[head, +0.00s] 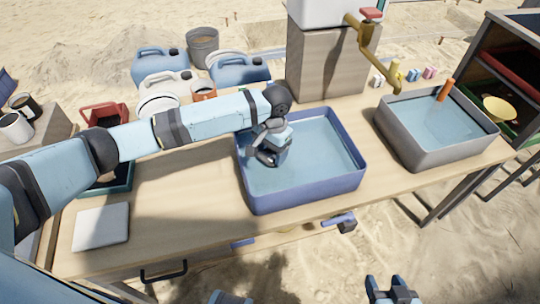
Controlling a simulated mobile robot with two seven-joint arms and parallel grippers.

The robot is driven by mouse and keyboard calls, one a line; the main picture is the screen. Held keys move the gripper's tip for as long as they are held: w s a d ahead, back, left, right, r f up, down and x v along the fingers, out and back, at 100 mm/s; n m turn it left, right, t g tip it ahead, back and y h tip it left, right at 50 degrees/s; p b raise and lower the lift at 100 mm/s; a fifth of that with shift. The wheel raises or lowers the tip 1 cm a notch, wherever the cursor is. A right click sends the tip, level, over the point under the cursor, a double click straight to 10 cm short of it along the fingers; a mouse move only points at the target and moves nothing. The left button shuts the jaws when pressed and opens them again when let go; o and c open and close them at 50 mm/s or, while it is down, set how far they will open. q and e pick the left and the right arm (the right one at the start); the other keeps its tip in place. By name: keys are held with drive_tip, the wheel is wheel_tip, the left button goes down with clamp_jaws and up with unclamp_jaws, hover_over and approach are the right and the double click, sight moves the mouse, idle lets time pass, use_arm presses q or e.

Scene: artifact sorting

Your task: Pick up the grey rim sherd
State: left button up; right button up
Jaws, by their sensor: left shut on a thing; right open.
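My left gripper (266,160) points down into the blue basin (303,201) of water, left of its middle. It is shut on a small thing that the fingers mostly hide. I cannot make out its shape or tell whether it touches the water. No grey rim sherd shows clearly elsewhere. My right gripper (392,288) is open and empty at the bottom edge, in front of the table and below its level.
A grey basin (453,150) of water with an orange-handled tool (446,90) stands to the right. A tap (380,50) rises behind. A pale flat slab (101,227) lies front left. Blue jugs (160,67) stand behind the table.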

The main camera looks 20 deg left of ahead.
sight(270, 155)
use_arm(q)
wheel_tip(270, 155, up, 17)
drive_tip(key=p, duration=0.2)
drive_tip(key=shift+p, duration=0.35)
use_arm(e)
drive_tip(key=shift+d+r, duration=0.15)
drive_tip(key=shift+r, duration=0.45)
